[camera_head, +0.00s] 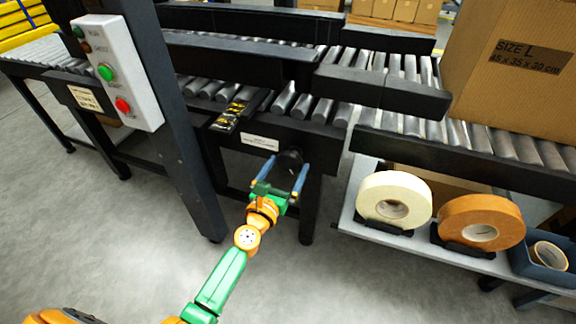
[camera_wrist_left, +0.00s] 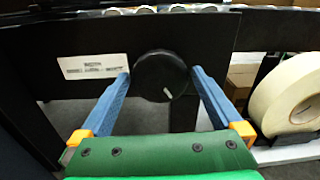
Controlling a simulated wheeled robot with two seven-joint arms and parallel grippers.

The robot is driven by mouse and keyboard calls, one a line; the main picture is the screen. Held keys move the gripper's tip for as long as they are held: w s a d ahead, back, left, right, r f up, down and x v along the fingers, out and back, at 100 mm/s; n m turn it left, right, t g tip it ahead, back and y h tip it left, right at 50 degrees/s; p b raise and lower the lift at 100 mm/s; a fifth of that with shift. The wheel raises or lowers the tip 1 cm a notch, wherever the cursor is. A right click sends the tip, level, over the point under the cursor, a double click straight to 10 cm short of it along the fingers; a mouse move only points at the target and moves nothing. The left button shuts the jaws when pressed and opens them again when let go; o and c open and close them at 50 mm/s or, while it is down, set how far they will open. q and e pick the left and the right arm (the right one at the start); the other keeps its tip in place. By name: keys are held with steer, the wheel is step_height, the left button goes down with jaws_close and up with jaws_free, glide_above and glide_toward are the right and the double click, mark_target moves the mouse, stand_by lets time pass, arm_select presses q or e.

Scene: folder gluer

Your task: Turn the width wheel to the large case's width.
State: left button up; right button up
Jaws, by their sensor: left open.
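The width wheel is a round black knob (camera_head: 290,158) on the dark front rail of the machine. In the left wrist view the knob (camera_wrist_left: 158,76) shows a short pale mark at its lower middle, pointing down and right. My left gripper (camera_head: 287,166) is open, its blue fingers on either side of the knob. In the left wrist view the left fingertip looks close to the knob's edge; I cannot tell whether either finger touches it. The large case (camera_head: 505,100), a brown carton marked "SIZE L 45 x 35 x 30 cm", stands on the rollers at right. My right gripper is not in view.
A white label (camera_head: 259,141) and a black-and-yellow strip (camera_head: 230,116) are left of the knob. A dark post carries a control box (camera_head: 118,75) with green and red buttons. Tape rolls (camera_head: 394,197) (camera_head: 481,222) sit on a low shelf at right. Open floor lies in front.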

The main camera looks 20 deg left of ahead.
arm_select(q)
steer(key=shift+w+d, duration=0.1)
steer(key=shift+w, duration=1.1)
steer(key=shift+f, duration=0.1)
steer(key=c, duration=1.1)
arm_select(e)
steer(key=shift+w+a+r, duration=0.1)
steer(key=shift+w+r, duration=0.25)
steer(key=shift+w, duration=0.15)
arm_select(q)
steer(key=shift+m, duration=0.5)
